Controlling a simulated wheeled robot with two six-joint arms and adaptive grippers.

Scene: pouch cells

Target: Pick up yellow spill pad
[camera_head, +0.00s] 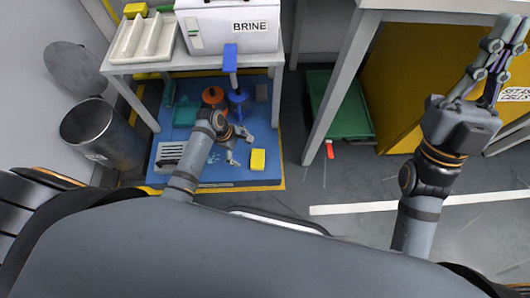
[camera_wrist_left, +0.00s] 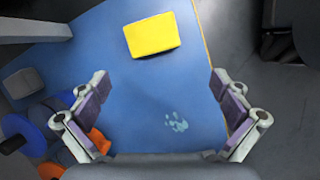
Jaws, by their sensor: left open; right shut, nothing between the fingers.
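The yellow spill pad (camera_head: 258,159) lies flat on the blue mat (camera_head: 220,176) near its front right edge. In the left wrist view the yellow spill pad (camera_wrist_left: 152,36) is at the top middle, beyond the fingertips. My left gripper (camera_head: 239,146) is open and empty over the mat, just left of the pad. In the left wrist view the fingers of my left gripper (camera_wrist_left: 160,86) are spread wide with bare blue mat between them. My right gripper (camera_head: 512,32) is raised at the far right, shut and empty.
Orange and blue items (camera_head: 214,96) stand on the mat behind my left gripper. A white table with a BRINE box (camera_head: 250,27) rises behind. A grey bin (camera_head: 100,135) is at left. A green tray (camera_head: 345,110) lies right of a table leg.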

